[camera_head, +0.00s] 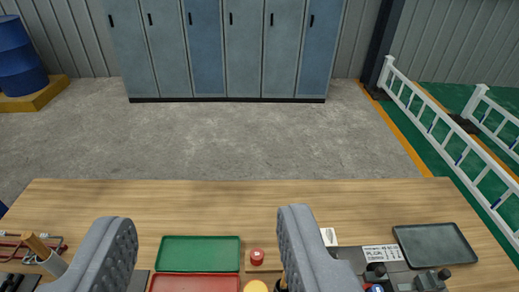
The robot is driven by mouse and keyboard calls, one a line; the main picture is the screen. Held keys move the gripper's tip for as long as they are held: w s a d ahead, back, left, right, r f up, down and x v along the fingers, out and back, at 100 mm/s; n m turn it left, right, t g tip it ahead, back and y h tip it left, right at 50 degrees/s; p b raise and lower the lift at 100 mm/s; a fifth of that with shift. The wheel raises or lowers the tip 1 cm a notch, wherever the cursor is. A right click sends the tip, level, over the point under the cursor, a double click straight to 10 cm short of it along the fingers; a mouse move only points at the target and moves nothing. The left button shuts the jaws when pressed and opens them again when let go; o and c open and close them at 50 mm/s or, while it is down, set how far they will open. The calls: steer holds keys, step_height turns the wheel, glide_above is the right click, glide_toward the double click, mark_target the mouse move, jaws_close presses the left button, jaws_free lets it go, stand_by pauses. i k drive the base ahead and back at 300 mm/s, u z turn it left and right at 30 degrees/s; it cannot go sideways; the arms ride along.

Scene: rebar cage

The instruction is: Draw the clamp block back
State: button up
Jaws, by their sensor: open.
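My gripper (207,222) shows as two grey padded fingers, wide apart, with nothing between the tips. It is over the near part of a wooden workbench (200,200). I cannot make out a clamp block for certain. A dark device (400,279) with black knobs and a white printed label (381,253) sits at the lower right, to the right of the right finger. The frame's bottom edge cuts it off, and the right finger stands in front of the bench beside it.
Between the fingers lie a green tray (200,254), a red tray (195,283), a red round piece (257,257) and a yellow one (256,287). A dark tray (436,245) lies right; a wooden-handled tool (42,252) is left. The far bench strip is clear. Lockers (225,50) stand behind.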

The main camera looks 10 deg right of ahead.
mark_target(380, 275)
steer(key=z, duration=0.7)
